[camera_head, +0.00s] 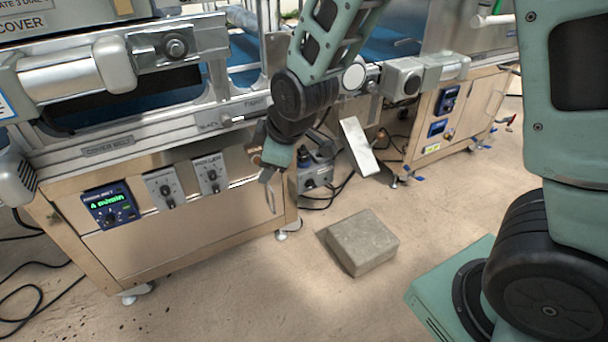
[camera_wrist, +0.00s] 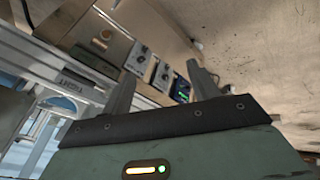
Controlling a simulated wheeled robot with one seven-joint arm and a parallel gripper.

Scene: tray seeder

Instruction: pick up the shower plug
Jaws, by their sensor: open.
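My gripper (camera_head: 268,174) hangs in front of the right end of the near machine's cabinet, pointing down. In the wrist view its two fingers (camera_wrist: 163,74) stand apart with nothing between them. I cannot make out the shower plug for certain. In the head view my gripper and wrist hide part of that cabinet end.
The near machine's cabinet (camera_head: 180,225) carries a lit display (camera_head: 108,205) and two dial boxes (camera_head: 188,181). A grey device (camera_head: 314,178) with cables stands behind my gripper. A stone-like block (camera_head: 361,243) lies on the floor. A second machine (camera_head: 470,110) stands behind; floor between is partly clear.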

